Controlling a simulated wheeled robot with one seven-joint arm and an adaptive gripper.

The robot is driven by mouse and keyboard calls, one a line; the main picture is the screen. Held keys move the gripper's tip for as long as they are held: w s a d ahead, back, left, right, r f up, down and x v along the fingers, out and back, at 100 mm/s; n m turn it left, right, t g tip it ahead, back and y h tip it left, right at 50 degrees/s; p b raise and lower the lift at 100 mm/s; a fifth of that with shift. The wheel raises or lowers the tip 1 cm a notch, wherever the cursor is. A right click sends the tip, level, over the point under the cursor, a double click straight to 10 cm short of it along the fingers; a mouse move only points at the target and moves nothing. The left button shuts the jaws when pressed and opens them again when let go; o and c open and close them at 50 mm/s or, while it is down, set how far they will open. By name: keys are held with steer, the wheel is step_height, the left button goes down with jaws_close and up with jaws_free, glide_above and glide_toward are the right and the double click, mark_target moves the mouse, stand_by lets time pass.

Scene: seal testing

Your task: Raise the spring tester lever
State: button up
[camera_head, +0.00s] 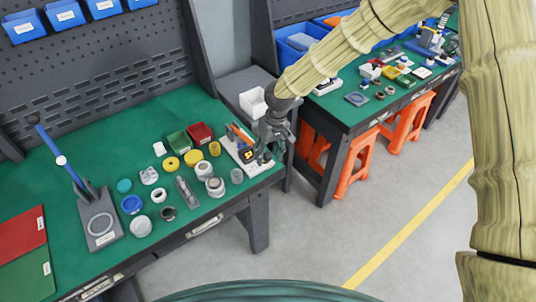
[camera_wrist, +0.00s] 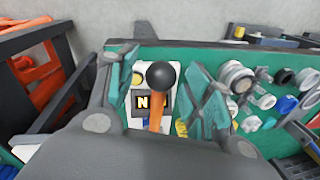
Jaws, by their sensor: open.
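The spring tester (camera_head: 247,156) stands at the right end of the green workbench, with a white base and a dark display. It also shows in the wrist view, where its display (camera_wrist: 142,102) bears a letter N. Its orange lever (camera_wrist: 155,122) ends in a black ball knob (camera_wrist: 160,75). My gripper (camera_wrist: 160,92) is open, with one teal finger on each side of the knob and lever. In the head view my gripper (camera_head: 268,150) is right at the tester and covers part of it. I cannot tell whether a finger touches the lever.
A grey press with a blue lever (camera_head: 60,160) stands at the left of the workbench (camera_head: 110,150). Rings, fittings and small bins, such as a red bin (camera_head: 200,132), crowd the bench left of the tester. A white box (camera_head: 253,102) lies behind. Orange stools (camera_head: 357,165) stand right.

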steer(key=shift+a+f, duration=0.1)
steer(key=shift+f, duration=0.6)
jaws_close()
steer(key=shift+r, duration=0.15)
